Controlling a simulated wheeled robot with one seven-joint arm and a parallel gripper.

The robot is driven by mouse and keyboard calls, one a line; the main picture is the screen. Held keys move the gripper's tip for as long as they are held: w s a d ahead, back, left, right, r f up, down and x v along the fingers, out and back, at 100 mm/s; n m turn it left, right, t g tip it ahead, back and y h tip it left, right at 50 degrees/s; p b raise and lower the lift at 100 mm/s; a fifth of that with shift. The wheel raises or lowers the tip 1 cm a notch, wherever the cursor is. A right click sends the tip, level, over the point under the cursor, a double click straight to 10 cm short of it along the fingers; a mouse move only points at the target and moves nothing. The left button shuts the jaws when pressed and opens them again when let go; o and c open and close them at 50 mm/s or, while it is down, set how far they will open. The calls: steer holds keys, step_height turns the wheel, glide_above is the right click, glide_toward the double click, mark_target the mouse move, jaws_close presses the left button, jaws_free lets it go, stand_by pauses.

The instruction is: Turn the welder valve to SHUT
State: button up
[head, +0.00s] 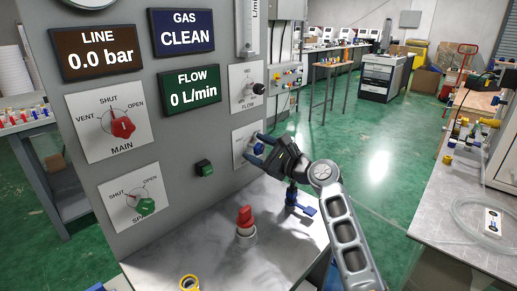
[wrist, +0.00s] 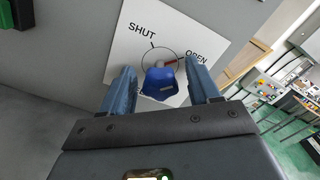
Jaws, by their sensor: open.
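A blue knob (wrist: 160,82) sits on a white plate (wrist: 130,40) marked SHUT at the upper left and OPEN at the right. A red mark by the knob points toward OPEN. The plate's name lettering is hidden. The knob also shows in the head view (head: 258,148), partly covered. My gripper (wrist: 160,74) is open, with one blue finger on each side of the knob. In the head view my gripper (head: 259,149) is at the panel.
Below, a red-handled fitting (head: 245,217) and a blue-handled valve (head: 303,207) stand on the metal bench (head: 215,262).

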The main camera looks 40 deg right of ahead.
steer(key=c, duration=1)
steer(key=shift+c, duration=0.2)
steer(key=shift+f+n, duration=0.1)
steer(key=shift+n, duration=0.2)
steer(key=n+b, duration=0.2)
steer(key=n, duration=0.1)
steer(key=n+b, duration=0.3)
steer(key=n, duration=0.2)
steer(key=shift+f, duration=0.1)
steer(key=n+b, duration=0.3)
steer(key=n, duration=0.2)
steer(key=shift+b, duration=0.4)
steer(key=shift+n+b, duration=1.25)
steer(key=shift+n, duration=0.85)
